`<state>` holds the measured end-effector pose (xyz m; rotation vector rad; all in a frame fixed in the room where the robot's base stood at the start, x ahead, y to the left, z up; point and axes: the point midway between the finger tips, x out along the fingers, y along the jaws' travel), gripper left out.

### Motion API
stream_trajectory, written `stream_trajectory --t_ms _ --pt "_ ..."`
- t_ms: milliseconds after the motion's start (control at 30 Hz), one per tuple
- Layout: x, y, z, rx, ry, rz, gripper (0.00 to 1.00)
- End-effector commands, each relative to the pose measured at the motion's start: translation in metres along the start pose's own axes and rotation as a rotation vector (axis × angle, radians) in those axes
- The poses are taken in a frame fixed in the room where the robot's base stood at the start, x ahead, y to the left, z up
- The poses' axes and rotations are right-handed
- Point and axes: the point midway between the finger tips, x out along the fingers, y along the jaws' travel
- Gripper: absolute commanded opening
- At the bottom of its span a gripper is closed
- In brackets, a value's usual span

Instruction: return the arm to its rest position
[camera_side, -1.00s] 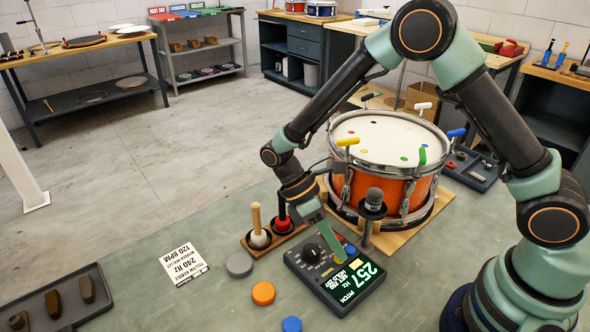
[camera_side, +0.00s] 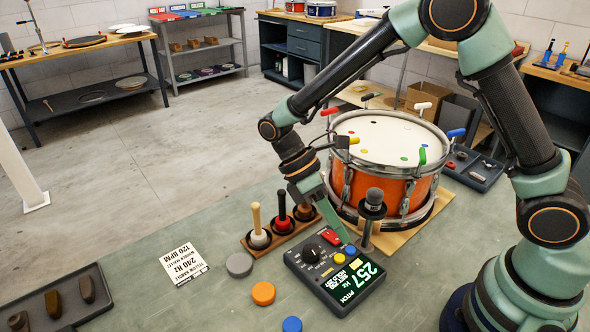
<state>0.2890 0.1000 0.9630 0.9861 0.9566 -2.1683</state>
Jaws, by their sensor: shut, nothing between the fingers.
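My arm reaches down from the upper right, bent over the orange snare drum (camera_side: 385,185). My gripper (camera_side: 346,240) is shut and empty, pointing down with its tips just over the upper edge of the tuner (camera_side: 335,272). The tuner's screen reads 257 Hz, and its red, blue and yellow buttons show. I cannot tell whether the tips touch it. The drum has coloured key handles around its rim; part of the near left rim is hidden by my wrist.
A microphone (camera_side: 373,203) stands between the tuner and the drum. A wooden rack (camera_side: 285,232) holds upright mallets left of the gripper. Grey, orange (camera_side: 263,293) and blue pucks, a printed card (camera_side: 183,264) and a dark tray (camera_side: 98,308) lie on the bench.

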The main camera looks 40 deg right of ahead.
Motion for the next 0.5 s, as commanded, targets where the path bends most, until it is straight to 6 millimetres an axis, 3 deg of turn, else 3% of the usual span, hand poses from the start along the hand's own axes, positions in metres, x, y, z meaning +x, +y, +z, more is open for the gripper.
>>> stream_trajectory --t_ms 200,500 --pt "-0.0118 -0.0056 0.0072 0.0 0.0 0.0 0.0" --pt "-0.0127 -0.0062 0.0079 0.0 0.0 0.0 0.0"
